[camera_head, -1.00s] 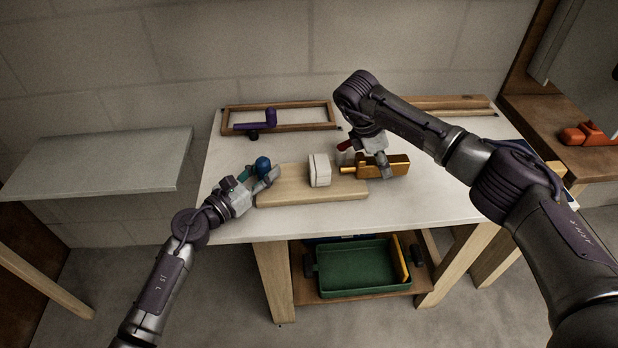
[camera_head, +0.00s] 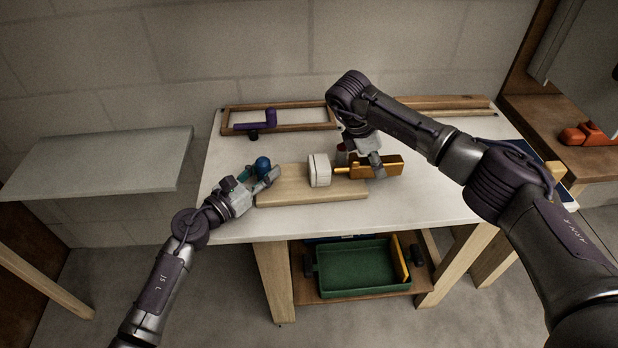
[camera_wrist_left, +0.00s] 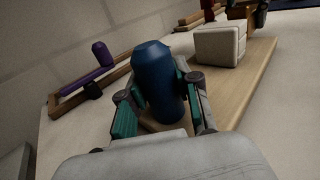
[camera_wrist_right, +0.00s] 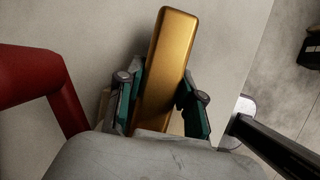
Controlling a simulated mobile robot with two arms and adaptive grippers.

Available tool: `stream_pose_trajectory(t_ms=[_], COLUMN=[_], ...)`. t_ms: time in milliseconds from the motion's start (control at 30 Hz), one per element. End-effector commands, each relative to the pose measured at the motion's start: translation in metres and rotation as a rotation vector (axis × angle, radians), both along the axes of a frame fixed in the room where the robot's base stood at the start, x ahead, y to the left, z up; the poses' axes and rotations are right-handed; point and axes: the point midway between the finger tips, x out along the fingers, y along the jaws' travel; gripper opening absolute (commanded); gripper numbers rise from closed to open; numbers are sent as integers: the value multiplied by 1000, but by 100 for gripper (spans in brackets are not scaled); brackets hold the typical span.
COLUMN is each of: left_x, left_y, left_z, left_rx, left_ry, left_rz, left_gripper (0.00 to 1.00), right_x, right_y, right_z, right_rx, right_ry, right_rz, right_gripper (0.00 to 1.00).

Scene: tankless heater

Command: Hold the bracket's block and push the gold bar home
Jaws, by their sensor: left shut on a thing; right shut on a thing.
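A wooden board (camera_head: 285,196) lies on the white table, with a white block (camera_head: 319,170) standing on it. The gold bar (camera_head: 388,166) lies level at the right, its thin rod pointing left at the white block. The rod's end is close to the block; I cannot tell whether they touch. My right gripper (camera_head: 376,169) is shut on the gold bar, which also shows between its fingers in the right wrist view (camera_wrist_right: 168,65). My left gripper (camera_head: 267,177) is shut on a blue rounded piece (camera_head: 263,163) at the board's left end, seen upright in the left wrist view (camera_wrist_left: 156,80).
A wooden frame (camera_head: 228,117) with a purple handle (camera_head: 270,118) lies at the table's back left. A red handle (camera_wrist_right: 35,75) is near my right gripper. A green tray (camera_head: 350,268) is on the shelf below. The table's front strip is clear.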

Motion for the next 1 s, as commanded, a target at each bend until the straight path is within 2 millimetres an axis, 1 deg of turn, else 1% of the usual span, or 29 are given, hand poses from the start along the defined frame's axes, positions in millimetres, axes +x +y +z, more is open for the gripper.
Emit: stream_pose_trajectory(t_ms=[33,1000], left_x=[-1,-1], left_y=[0,0], left_z=[-3,-4], left_rx=[3,3], left_ry=[5,6], left_rz=[-2,-2], left_gripper=[0,0], right_x=[0,0], right_y=[1,15], right_z=[0,0], right_rx=[0,0], right_ry=[0,0], right_rz=[0,-1], right_gripper=[0,0])
